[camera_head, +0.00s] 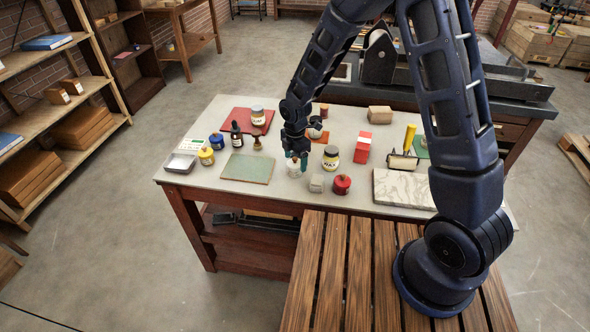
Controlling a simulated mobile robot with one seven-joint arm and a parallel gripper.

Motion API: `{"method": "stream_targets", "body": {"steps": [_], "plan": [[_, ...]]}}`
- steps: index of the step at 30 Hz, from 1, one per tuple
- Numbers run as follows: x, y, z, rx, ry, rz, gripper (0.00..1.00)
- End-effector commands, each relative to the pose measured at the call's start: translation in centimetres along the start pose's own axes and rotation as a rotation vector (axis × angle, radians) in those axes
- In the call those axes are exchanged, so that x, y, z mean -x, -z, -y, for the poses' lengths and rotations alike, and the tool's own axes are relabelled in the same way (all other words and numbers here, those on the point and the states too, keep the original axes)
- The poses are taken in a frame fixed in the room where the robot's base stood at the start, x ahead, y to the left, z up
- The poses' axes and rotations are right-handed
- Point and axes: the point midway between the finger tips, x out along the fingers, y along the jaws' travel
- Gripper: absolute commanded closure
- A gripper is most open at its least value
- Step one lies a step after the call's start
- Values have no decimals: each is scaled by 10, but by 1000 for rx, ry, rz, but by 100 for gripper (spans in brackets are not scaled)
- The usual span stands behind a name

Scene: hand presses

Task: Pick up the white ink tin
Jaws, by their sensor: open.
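The white ink tin (294,170) stands on the pale tabletop (222,196), near the middle of the front part. My gripper (297,158) points down at the tin from above, its fingers open. The fingers overlap the top of the tin in this view. I cannot tell whether they touch it or are around it. A red tin (342,185) of similar shape stands to the right, and yellow (206,156) and blue (216,141) ones stand at the left.
A small pale block (316,184) is close at the tin's right. A green plate (247,168) lies to its left. A brayer (404,160) and a marbled slab (404,189) are farther right.

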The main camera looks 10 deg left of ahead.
Motion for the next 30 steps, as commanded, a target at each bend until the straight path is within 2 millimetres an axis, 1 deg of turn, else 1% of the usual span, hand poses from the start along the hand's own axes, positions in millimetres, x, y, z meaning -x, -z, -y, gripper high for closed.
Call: {"method": "stream_targets", "body": {"steps": [1, 6, 9, 15, 17, 21, 24, 30], "plan": [[-8, 1, 0, 0, 4, 0, 25], [-29, 1, 0, -2, 4, 0, 25], [-35, 1, -1, -1, 1, 0, 25], [-35, 1, -1, -1, 0, 0, 25], [-35, 1, -1, -1, 0, 0, 37], [-35, 1, -1, -2, 0, 0, 64], [-35, 1, -1, -2, 0, 0, 81], [-34, 1, -1, -2, 0, 0, 81]]}}
